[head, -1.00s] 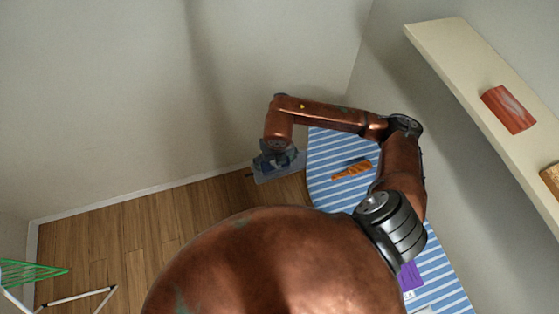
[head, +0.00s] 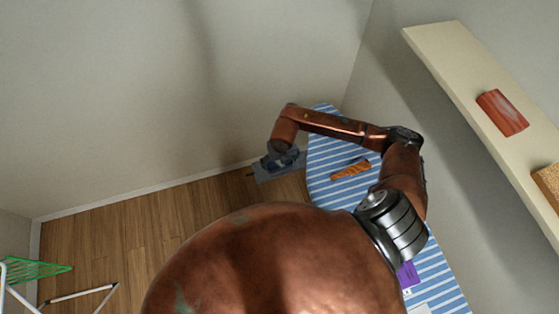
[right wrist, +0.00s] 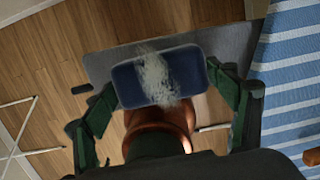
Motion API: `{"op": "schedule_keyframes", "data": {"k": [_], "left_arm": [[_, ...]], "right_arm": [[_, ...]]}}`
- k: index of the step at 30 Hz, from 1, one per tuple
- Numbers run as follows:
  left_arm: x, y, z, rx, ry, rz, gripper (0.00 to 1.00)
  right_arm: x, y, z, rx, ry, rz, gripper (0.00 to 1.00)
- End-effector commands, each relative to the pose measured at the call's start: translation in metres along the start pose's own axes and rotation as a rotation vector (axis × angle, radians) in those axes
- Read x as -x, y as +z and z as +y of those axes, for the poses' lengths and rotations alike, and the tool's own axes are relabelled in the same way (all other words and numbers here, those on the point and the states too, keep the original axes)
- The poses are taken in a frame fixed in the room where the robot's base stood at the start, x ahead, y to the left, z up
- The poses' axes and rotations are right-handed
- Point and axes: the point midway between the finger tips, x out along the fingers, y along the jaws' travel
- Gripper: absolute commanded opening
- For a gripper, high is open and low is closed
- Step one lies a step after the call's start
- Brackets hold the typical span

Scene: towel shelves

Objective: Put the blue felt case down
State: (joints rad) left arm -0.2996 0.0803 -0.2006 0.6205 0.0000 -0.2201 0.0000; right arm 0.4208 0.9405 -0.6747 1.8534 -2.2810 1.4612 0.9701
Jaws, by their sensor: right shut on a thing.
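The blue felt case (right wrist: 128,88) is a dark blue, rounded flat shape with a pale whitish patch in the middle, in the right wrist view. My right gripper (right wrist: 162,78) is shut on it, with a green finger at each side. Behind the case lies a flat grey plate (right wrist: 233,45) beside the striped ironing board (right wrist: 290,60). In the head view my right gripper (head: 280,160) is small and over the grey plate (head: 268,178). I cannot tell whether the case touches the plate. My left gripper is not in view.
An orange item (head: 350,170) and a purple item (head: 408,274) lie on the striped board. A pale wall shelf (head: 450,70) at right holds a red item (head: 502,112) and a brown block (head: 549,183). A green rack (head: 35,268) stands at lower left.

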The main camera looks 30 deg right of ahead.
Motion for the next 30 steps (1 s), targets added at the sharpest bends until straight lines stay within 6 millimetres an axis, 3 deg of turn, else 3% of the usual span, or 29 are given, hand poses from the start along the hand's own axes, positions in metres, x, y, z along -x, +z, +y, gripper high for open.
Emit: {"op": "schedule_keyframes", "data": {"k": [4,5,12,23,30], "left_arm": [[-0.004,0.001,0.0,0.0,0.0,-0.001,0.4],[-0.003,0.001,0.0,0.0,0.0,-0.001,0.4],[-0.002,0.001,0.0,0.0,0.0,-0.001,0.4],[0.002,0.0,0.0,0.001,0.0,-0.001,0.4],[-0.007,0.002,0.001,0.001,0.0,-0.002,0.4]], "right_arm": [[-0.004,-0.001,0.0,0.0,0.0,0.0,0.55],[-0.003,0.0,0.0,0.0,0.0,0.0,0.81],[-0.002,0.0,0.0,0.0,0.0,0.0,0.96],[0.002,0.001,0.0,-0.001,0.0,0.0,0.96],[0.04,0.002,0.0,0.002,0.001,-0.006,0.96]]}}
